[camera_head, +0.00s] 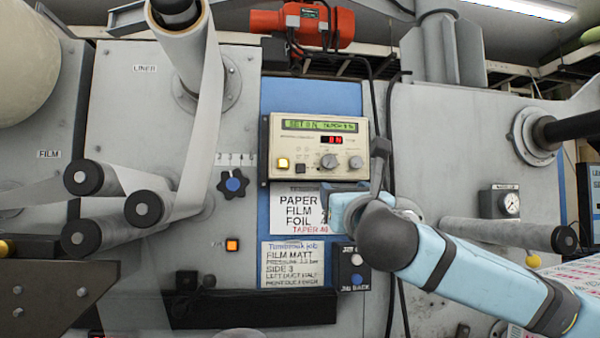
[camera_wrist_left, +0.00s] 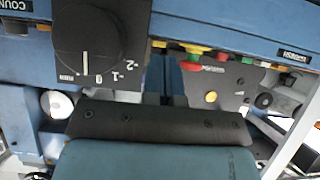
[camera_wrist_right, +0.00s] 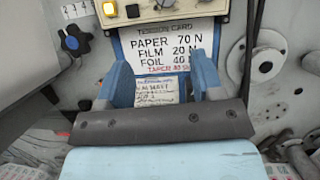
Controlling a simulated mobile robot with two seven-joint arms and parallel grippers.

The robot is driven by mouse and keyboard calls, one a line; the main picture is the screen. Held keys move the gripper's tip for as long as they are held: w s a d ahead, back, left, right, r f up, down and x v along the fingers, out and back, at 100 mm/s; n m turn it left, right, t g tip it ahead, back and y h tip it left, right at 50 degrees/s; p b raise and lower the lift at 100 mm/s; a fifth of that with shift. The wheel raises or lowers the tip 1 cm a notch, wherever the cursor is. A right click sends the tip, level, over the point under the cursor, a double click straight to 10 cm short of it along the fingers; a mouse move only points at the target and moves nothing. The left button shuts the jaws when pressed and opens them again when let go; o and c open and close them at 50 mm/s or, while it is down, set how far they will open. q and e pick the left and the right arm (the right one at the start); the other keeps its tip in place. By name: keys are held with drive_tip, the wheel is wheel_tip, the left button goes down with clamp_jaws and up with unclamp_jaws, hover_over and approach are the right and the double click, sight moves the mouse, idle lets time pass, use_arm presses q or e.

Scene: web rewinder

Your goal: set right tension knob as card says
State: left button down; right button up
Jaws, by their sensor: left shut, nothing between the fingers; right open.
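The beige tension panel (camera_head: 318,128) carries a larger grey knob (camera_head: 328,161) and a smaller knob (camera_head: 355,162) to its right. Its green display seems to read SET 0 N and a taper value; the red digits seem to show 0 N. The tension card (camera_wrist_right: 165,45) below reads PAPER 70 N, FILM 20 N, FOIL 40 N, and a blurred taper line. The job card (camera_head: 292,265) reads FILM MATT. My right gripper (camera_wrist_right: 160,80) is open and empty in front of the cards, just below the panel. My left gripper (camera_wrist_left: 165,72) is shut and empty, outside the head view.
A blue star knob (camera_head: 232,184) and an orange button (camera_head: 232,245) sit left of the cards. A jog box (camera_head: 350,268) is below my right gripper. Rollers (camera_head: 142,208) stick out at left. The left wrist view shows a black dial (camera_wrist_left: 95,45) near my left gripper.

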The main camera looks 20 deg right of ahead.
sight(330, 163)
drive_tip(key=p+x, duration=0.1)
drive_tip(key=x, duration=0.3)
drive_tip(key=r+p+x, duration=0.1)
drive_tip(key=p+x, duration=0.1)
drive_tip(key=x, duration=0.2)
drive_tip(key=s+d+r+p+x, duration=0.1)
drive_tip(key=x, duration=0.3)
drive_tip(key=shift+w+d+p, duration=0.15)
drive_tip(key=shift+w+p, duration=0.2)
drive_tip(key=shift+p, duration=0.05)
drive_tip(key=shift+w+d+r, duration=0.1)
drive_tip(key=shift+w, duration=0.45)
use_arm(q)
drive_tip(key=r, duration=0.3)
drive_tip(key=shift+s+r+n, duration=0.25)
drive_tip(key=shift+r+n, duration=0.05)
drive_tip(key=shift+r, duration=0.05)
drive_tip(key=shift+s+a+r, duration=0.1)
use_arm(e)
drive_tip(key=c, duration=0.9)
